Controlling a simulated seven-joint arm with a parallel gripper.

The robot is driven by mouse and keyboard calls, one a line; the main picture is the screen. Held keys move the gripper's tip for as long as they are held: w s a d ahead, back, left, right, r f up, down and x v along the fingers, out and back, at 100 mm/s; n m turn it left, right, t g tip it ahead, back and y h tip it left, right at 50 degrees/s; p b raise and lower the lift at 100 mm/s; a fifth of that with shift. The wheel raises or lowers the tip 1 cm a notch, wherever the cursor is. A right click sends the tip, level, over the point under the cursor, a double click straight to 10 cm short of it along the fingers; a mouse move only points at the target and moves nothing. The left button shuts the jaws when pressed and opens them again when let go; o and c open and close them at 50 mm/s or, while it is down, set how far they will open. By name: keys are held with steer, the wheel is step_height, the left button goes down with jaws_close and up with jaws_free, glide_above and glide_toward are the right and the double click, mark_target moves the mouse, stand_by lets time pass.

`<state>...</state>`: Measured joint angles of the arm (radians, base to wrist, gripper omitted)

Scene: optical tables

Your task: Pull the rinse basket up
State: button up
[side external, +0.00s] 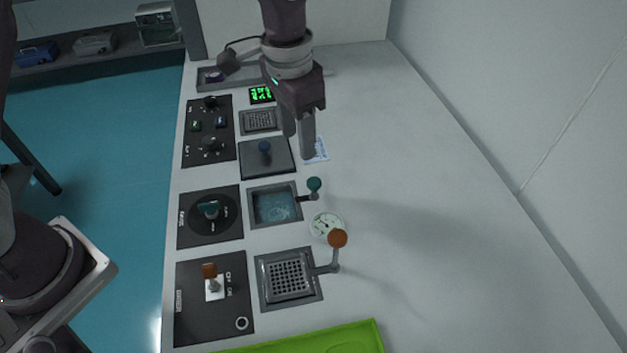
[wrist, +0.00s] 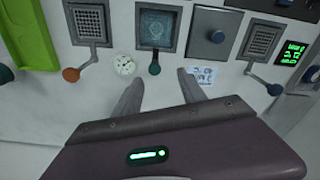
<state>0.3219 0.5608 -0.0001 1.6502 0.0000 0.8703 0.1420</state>
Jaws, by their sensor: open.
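No readable label tells me which basket is the rinse basket. A square basin (side external: 275,205) holds bluish liquid over a mesh, and its side handle ends in a teal knob (side external: 314,184). The basin (wrist: 158,25) and teal knob (wrist: 154,69) also show in the wrist view. A mesh basket (side external: 288,277) nearer the camera has a handle with an orange knob (side external: 337,238). A farther mesh basket (side external: 260,120) has a blue-teal knob (wrist: 275,89). My gripper (side external: 299,147) is open and empty above the table. In the wrist view the teal knob appears between my fingertips (wrist: 160,76).
A dark lid with a blue knob (side external: 264,147) lies beside the basin. A round gauge (side external: 326,225) sits between the teal and orange handles. Black control panels (side external: 187,232) line the left edge. A green tray (side external: 300,343) is at the front. The table's right side is clear.

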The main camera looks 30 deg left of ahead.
glide_above(314, 181)
steer(key=shift+m+g, duration=0.3)
step_height(314, 181, down, 5)
steer(key=shift+s+a+f, duration=0.1)
step_height(314, 181, down, 7)
steer(key=shift+f, duration=0.15)
jaws_close()
stand_by(0.8)
